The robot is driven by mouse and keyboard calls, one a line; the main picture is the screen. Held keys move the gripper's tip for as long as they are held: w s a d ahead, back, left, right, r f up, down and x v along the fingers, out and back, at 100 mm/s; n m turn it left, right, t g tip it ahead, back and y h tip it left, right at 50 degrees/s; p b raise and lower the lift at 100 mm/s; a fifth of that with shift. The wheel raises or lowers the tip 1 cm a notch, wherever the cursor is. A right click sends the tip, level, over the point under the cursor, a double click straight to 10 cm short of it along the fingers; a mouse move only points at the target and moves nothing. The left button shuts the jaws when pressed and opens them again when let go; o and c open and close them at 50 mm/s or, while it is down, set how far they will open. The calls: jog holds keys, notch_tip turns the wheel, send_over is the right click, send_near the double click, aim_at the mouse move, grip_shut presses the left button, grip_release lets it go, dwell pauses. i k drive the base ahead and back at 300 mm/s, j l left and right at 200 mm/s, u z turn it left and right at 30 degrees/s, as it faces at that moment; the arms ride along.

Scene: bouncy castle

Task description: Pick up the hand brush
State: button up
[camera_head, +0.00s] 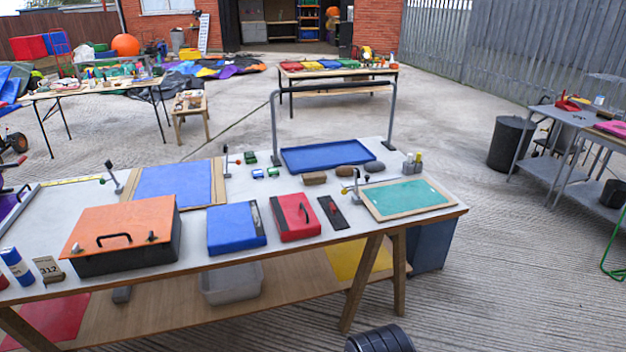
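I cannot tell for sure which thing is the hand brush. Several small brown and grey-brown blocks lie in a row on the near table's white top. The left one is a brown block (314,178), with a rounded dark block (345,171) and another dark block (374,166) to its right. They lie just in front of a blue tray (328,155). A flat black piece with a red part (333,212) lies nearer, between the red case and the green board. My gripper is not in view.
The near table (285,240) also holds an orange-lidded box (125,225), a blue case (236,228), a red case (296,217) and a green framed board (405,198). A grey bar frame (333,86) rises behind the tray. Concrete floor is open to the right.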

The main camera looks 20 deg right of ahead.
aim_at(318, 177)
jog(key=i+l+z, duration=0.1)
jog(key=i+l, duration=0.15)
jog(key=i, duration=0.2)
jog(key=i+l+z, duration=0.1)
jog(key=i+l, duration=0.15)
jog(key=i, duration=0.25)
jog(key=i+l+z, duration=0.1)
jog(key=i, duration=0.4)
jog(key=i+l+z, duration=0.1)
jog(key=i+l, duration=0.15)
jog(key=i, duration=0.25)
